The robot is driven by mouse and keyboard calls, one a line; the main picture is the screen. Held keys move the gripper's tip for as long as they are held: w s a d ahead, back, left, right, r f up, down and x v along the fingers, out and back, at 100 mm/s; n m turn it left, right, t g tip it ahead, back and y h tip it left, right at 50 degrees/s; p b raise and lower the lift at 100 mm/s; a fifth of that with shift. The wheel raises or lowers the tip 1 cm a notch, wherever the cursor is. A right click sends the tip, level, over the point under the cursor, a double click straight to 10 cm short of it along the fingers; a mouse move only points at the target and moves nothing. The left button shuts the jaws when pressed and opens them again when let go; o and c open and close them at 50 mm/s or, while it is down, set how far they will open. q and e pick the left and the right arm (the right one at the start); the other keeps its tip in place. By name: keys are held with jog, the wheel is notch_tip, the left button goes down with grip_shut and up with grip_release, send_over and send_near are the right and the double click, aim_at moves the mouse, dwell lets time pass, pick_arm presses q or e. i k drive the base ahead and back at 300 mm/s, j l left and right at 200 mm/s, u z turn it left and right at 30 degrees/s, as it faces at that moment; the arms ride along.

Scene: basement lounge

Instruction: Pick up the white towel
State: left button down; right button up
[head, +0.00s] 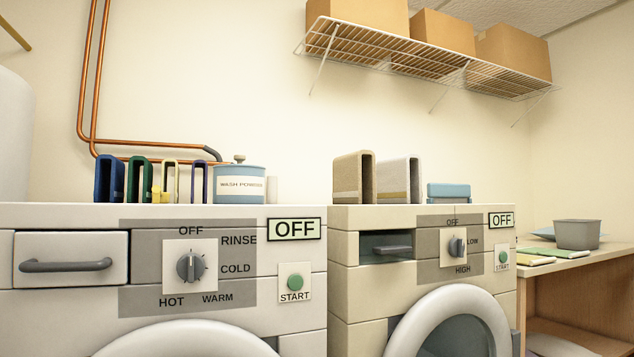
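A white folded towel (394,181) with a dull gold band near its bottom stands upright on top of the dryer (345,221). A tan folded towel (350,179) stands close to its left. A low blue folded item (449,193) lies to its right, with a gap between them. Neither of my grippers is in view.
The washer (60,219) stands left of the dryer, carrying a wash powder tin (240,184) and several upright coloured folded items. A wire shelf (400,52) with cardboard boxes hangs above. A table (600,258) at right holds a grey bin (577,235).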

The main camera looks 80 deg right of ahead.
aim_at(399, 178)
jog(key=k+z, duration=0.2)
jog(key=z, duration=2.85)
